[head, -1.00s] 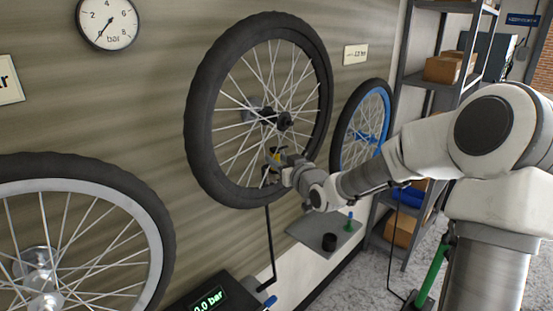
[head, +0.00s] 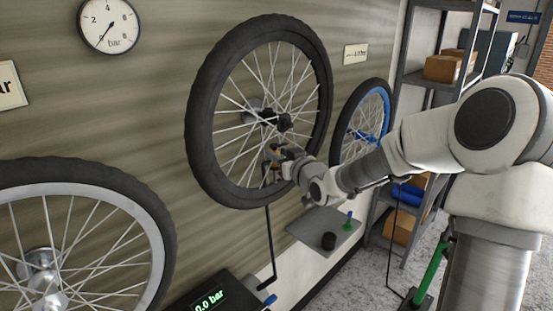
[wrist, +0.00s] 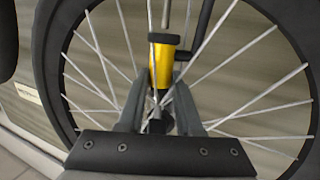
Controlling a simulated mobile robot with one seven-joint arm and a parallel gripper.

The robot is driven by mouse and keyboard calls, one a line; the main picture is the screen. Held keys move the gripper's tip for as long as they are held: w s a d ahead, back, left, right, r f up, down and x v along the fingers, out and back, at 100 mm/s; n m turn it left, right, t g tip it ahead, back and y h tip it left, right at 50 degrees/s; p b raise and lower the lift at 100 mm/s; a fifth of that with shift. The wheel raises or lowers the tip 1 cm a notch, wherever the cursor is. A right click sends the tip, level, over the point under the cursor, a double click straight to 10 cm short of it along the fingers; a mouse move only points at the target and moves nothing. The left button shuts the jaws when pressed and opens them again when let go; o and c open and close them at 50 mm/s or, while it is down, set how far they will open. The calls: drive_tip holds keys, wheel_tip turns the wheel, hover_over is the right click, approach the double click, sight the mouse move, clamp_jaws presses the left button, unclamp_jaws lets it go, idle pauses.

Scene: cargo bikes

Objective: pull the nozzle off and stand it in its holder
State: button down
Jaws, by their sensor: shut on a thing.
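The nozzle shows as a yellow body with a black top and side lever in the wrist view (wrist: 161,65). It is small in the head view (head: 275,153), in front of the spokes of the middle black-tyred wheel (head: 203,117). My gripper (head: 278,160) is shut on the nozzle; its fingers also show in the wrist view (wrist: 160,98). The gripper hides the nozzle's lower end, so I cannot tell if it touches a valve. A black cup (head: 328,241), apparently the holder, stands on a grey shelf (head: 312,226) below and to the right.
A black hose (head: 269,240) rises from the display box (head: 207,305), reading 0.0 bar, towards the gripper. A green-based item (head: 349,220) stands beside the cup. A blue-rimmed wheel (head: 337,140) hangs at the right, a silver-rimmed wheel (head: 155,235) at the lower left.

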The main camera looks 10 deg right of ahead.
drive_tip(key=c, duration=0.5)
unclamp_jaws()
